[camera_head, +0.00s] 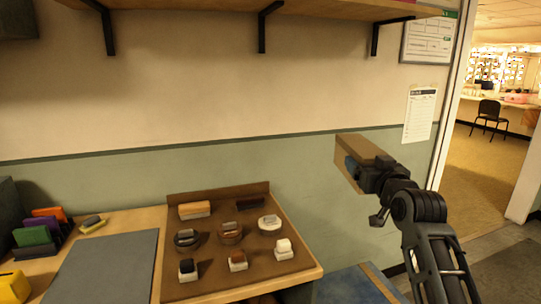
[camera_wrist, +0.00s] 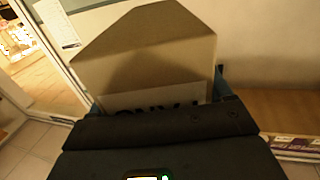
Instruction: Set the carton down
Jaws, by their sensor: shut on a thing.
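A brown cardboard carton (camera_head: 363,149) is held up in the air in front of the green lower wall, right of the middle of the head view. My gripper (camera_head: 361,173) is shut on it, with a bluish finger against its side. In the wrist view the carton (camera_wrist: 150,48) fills the upper middle, between the blue finger edges. A white face with dark printed letters shows at its near end, partly hidden by the gripper body. Nothing is seen touching the carton from below.
A brown tray (camera_head: 208,277) with several brushes and blocks sits on the wooden counter (camera_head: 130,222). A grey mat (camera_head: 110,265) lies left of it. A blue-topped surface (camera_head: 350,287) is below the carton. A wall shelf (camera_head: 190,22) runs above; a doorway (camera_head: 480,150) opens at right.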

